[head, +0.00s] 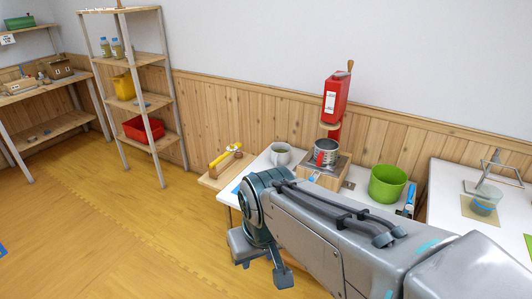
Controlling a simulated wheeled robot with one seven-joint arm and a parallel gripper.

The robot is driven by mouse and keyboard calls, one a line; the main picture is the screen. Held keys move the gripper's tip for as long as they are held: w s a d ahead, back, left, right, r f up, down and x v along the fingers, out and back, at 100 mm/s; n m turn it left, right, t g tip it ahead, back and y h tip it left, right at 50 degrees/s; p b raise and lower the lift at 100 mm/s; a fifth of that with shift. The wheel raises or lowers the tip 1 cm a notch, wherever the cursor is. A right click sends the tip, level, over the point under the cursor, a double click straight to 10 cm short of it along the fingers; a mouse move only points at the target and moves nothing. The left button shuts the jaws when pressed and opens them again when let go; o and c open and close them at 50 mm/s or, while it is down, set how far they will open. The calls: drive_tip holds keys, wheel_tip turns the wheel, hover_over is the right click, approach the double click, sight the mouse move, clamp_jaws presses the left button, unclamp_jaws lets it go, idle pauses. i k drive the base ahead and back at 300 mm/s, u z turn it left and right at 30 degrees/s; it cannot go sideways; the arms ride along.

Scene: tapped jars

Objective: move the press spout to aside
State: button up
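A tall red press (336,98) with a wooden handle on top stands at the back of the white table. A small wooden and red part (330,127) sits under its body, above a grey metal can (326,148); I cannot tell for sure whether this part is the spout. The can stands on a wooden block (325,178) and has a red patch on its side. My gripper (262,266) hangs at the near left of the table, apart from the press. Its two fingers look spread, with nothing seen between them.
A white mug (280,154) stands left of the press and a green bucket (387,183) right of it. A yellow-handled item (225,156) lies on a wooden board at left. My arm hides the table's front.

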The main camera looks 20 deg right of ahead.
sight(312, 179)
drive_tip(key=z, duration=0.4)
drive_tip(key=i, duration=1.2)
drive_tip(key=z, duration=0.9)
drive_tip(key=i, duration=0.3)
drive_tip(key=z, duration=0.1)
